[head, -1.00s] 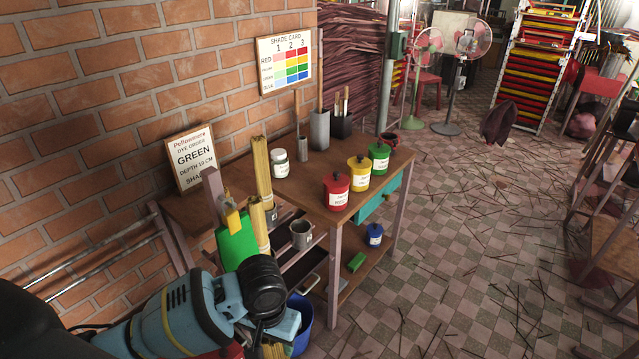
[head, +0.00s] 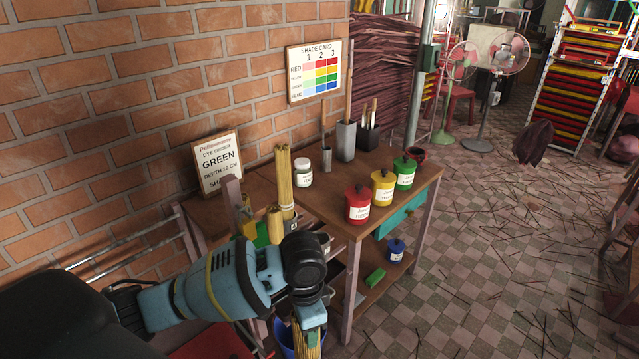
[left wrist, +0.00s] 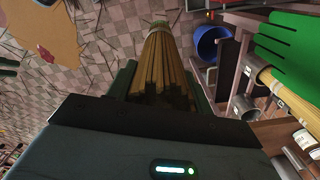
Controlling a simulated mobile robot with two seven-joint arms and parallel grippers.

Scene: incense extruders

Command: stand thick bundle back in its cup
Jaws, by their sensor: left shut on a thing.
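My left gripper (left wrist: 162,95) is shut on a thick bundle of yellow sticks (left wrist: 166,62). In the head view the bundle (head: 309,345) hangs below my left gripper (head: 308,318), in front of the shelf unit. An empty-looking grey cup (head: 325,243) stands just behind my wrist, partly hidden by it. In the left wrist view a grey cup (left wrist: 240,107) is to the right of the bundle, apart from it. My right gripper is in neither view.
A blue bucket (left wrist: 213,44) is low down near the held bundle. Red (head: 358,205), yellow (head: 383,186) and green (head: 404,173) jars stand on the table (head: 330,217).

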